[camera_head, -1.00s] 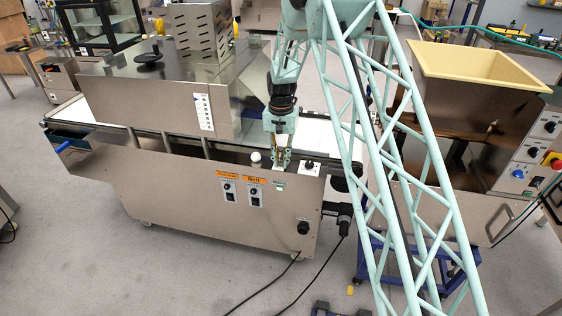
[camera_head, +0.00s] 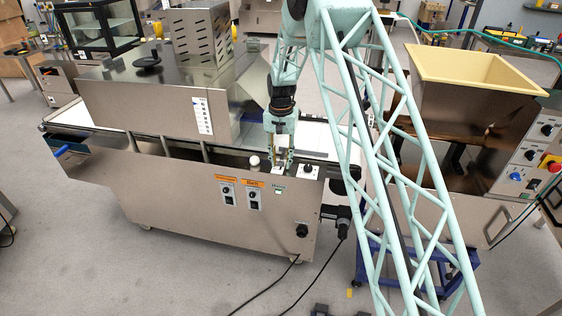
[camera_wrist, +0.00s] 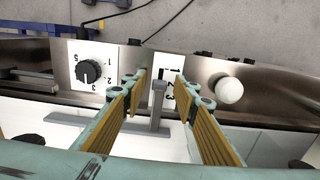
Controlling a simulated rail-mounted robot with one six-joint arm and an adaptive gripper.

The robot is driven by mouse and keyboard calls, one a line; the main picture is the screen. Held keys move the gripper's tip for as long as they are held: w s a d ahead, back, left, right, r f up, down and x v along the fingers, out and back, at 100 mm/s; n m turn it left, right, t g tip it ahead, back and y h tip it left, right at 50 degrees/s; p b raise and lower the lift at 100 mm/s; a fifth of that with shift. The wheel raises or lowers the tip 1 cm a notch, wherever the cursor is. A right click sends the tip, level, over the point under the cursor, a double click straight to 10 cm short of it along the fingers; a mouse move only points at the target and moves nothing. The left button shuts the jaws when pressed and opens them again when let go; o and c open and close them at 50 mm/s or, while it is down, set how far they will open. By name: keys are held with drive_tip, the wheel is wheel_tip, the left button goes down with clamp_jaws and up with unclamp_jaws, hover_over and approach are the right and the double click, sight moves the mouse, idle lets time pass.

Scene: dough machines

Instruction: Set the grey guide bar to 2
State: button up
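The grey guide bar (camera_wrist: 157,104) shows in the wrist view as an upright post on a flat crosspiece over the white belt. Its tip is beside a white label (camera_wrist: 171,84) with the digits 1, 2 and 3. I cannot tell exactly which digit it stands at. My gripper (camera_wrist: 163,78) is open, with one yellow-padded finger on each side of the bar. Gaps show between the bar and both fingers. In the head view my gripper (camera_head: 281,166) is low over the machine's front edge, and the bar is hard to make out there.
A black dial (camera_wrist: 88,72) on a white plate is left of the fingers in the wrist view. A white round knob (camera_wrist: 229,90) is close on the right. The steel housing (camera_head: 155,105) rises left of my gripper in the head view.

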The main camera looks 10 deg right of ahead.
drive_tip(key=shift+r, duration=0.1)
wheel_tip(320, 180, up, 12)
idle(0.9)
idle(0.5)
